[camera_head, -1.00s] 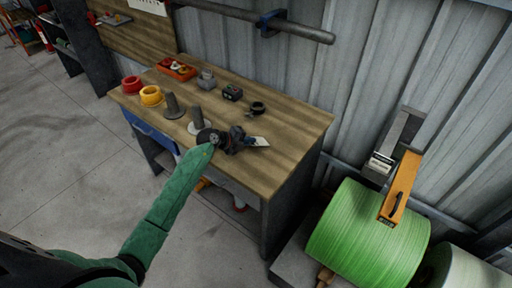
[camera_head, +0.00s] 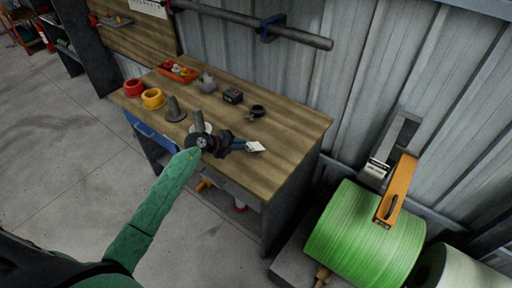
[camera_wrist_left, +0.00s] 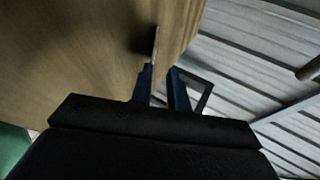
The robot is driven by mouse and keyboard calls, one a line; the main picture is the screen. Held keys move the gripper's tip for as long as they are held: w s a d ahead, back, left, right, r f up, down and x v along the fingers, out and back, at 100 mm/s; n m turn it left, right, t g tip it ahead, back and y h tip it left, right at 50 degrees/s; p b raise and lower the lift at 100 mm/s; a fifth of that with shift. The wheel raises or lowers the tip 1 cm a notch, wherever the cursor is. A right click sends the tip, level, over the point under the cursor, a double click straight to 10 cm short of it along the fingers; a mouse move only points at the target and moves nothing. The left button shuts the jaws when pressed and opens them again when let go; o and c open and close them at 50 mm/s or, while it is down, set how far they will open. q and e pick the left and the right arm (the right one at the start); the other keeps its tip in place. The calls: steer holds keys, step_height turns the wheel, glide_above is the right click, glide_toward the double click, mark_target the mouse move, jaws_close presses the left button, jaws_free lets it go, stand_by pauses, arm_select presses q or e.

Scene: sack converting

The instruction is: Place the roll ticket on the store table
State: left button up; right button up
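A small white ticket (camera_head: 255,147) shows right at the tips of my left gripper (camera_head: 241,146), over the right part of the wooden table (camera_head: 290,125). In the left wrist view the gripper's two dark blue fingers (camera_wrist_left: 162,75) stand apart with a gap between them. A thin pale edge, likely the ticket (camera_wrist_left: 155,42), rises by the left finger's tip, with a dark shadow beside it on the wood (camera_wrist_left: 75,45). I cannot tell whether the ticket touches the tabletop. My right gripper is not in view.
On the table are red (camera_head: 132,88) and yellow (camera_head: 153,98) rings, an orange tray (camera_head: 178,72), grey posts (camera_head: 174,108), a small dark box (camera_head: 232,97) and a black item (camera_head: 256,111). The table's right end is clear.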

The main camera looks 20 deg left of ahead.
arm_select(q)
steer(key=shift+p+v, duration=0.5)
steer(key=shift+v, duration=0.8)
steer(key=shift+r, duration=0.1)
step_height(320, 180, up, 7)
steer(key=s+a+p, duration=0.1)
steer(key=p, duration=0.5)
steer(key=shift+s+a, duration=0.35)
steer(key=shift+s, duration=0.05)
steer(key=shift+r, duration=0.2)
